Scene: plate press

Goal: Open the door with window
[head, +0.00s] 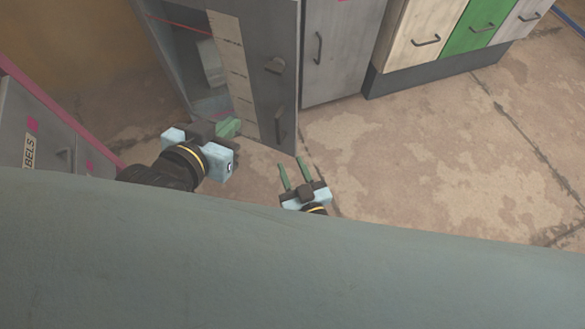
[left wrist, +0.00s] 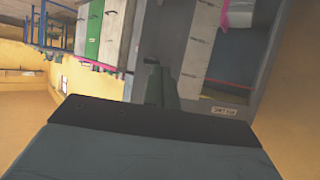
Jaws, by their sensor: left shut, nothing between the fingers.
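A tall grey cabinet panel (head: 260,30) with a dark bar handle (head: 280,123), a knob (head: 275,66) and a pale marked strip (head: 232,65) stands at the top of the head view. Left of the strip the cabinet interior (head: 185,58) shows; I cannot tell whether through an opening or a window. My left gripper (head: 236,126) is shut and empty, its green fingers low in front of the strip, left of the bar handle. Its fingers also show in the left wrist view (left wrist: 158,88). My right gripper (head: 290,172) is open and empty, below the panel's lower corner.
A grey cabinet door (head: 341,50) with a handle stands right of the panel. Cream, green and white drawer fronts (head: 480,28) are farther right. A grey unit with a pink edge (head: 50,135) is at left. The concrete floor (head: 440,160) at right is clear.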

